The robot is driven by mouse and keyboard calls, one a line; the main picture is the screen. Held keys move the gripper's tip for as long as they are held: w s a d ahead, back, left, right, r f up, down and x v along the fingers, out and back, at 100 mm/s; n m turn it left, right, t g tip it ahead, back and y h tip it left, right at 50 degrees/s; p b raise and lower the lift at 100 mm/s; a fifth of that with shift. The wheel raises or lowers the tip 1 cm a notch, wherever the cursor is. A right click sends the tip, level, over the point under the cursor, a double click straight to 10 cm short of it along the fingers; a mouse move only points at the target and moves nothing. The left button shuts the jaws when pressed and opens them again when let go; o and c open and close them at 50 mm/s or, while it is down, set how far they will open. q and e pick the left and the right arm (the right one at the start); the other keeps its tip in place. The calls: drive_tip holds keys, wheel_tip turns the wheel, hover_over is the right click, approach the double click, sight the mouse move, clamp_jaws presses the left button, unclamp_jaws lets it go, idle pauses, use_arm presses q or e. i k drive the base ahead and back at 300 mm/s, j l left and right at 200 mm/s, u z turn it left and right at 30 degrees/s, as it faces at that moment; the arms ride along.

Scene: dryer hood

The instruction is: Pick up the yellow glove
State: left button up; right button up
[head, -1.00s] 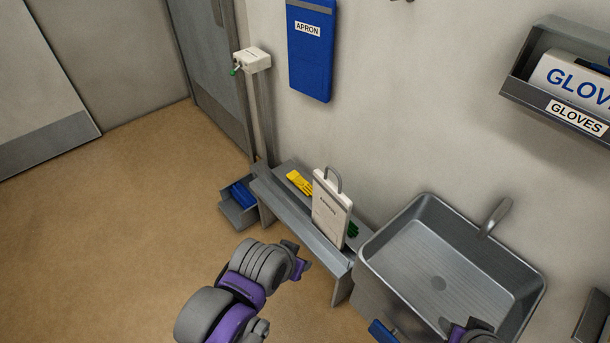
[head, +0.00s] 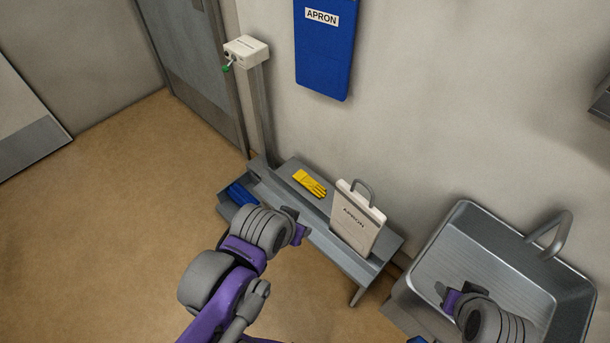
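My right gripper (head: 452,298) is over the sink at the lower right, far from the glove. Its fingers are partly hidden by its wrist.
A bin with blue items (head: 240,193) sits at the bench's left end, below a post with a white box (head: 245,50). The sink (head: 455,225) is to the right. The floor at left is clear.

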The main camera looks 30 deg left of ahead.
sight(301, 177)
drive_tip(key=i+j, duration=0.15)
drive_tip(key=j, duration=0.3)
drive_tip(key=i+j, duration=0.1)
drive_tip(key=j, duration=0.3)
drive_tip(key=i+j, duration=0.15)
drive_tip(key=j, duration=0.3)
drive_tip(key=i+j, duration=0.1)
drive_tip(key=j, duration=0.35)
drive_tip(key=i+j, duration=0.15)
drive_tip(key=j, duration=0.25)
drive_tip(key=i+j, duration=0.1)
drive_tip(key=j, duration=0.35)
drive_tip(key=z, duration=0.05)
